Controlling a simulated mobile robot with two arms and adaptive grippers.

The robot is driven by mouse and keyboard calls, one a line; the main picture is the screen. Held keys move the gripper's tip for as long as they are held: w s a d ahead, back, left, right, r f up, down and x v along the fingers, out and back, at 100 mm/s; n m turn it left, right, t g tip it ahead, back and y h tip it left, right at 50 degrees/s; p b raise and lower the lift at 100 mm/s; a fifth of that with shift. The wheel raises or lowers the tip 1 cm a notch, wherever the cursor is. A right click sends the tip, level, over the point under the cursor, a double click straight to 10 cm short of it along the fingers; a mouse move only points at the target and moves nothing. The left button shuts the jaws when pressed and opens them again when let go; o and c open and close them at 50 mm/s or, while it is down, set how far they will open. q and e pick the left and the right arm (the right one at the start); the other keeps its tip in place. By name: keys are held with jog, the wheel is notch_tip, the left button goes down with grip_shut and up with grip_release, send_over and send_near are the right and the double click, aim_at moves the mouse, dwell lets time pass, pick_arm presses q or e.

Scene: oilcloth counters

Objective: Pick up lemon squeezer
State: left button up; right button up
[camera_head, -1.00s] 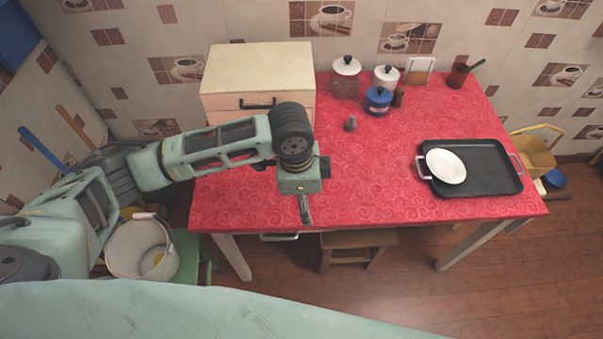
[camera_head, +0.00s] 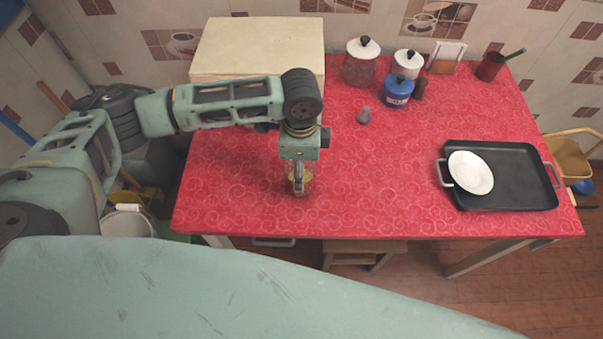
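My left gripper (camera_head: 299,189) points down over the left-middle part of the red table (camera_head: 400,205). A small amber, see-through object (camera_head: 308,184), which looks like the lemon squeezer, shows around its fingertips. The gripper and wrist cover much of it, so its full shape is hidden. The fingers overlap it in the picture. I cannot tell whether they are open or shut, or whether they touch it. My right gripper is not in view.
A cream cabinet (camera_head: 258,47) stands behind my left arm. A black tray (camera_head: 515,178) with a white plate (camera_head: 470,173) lies at right. The middle is clear.

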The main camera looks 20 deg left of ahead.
pick_arm(q)
jog(key=f, duration=0.3)
jog(key=f+p, duration=0.1)
jog(key=f, duration=0.1)
jog(key=shift+s+f, duration=0.2)
jog(key=shift+s, duration=0.05)
jog(key=c, duration=1.3)
jog(key=shift+c, duration=0.5)
jog(key=shift+r, duration=0.15)
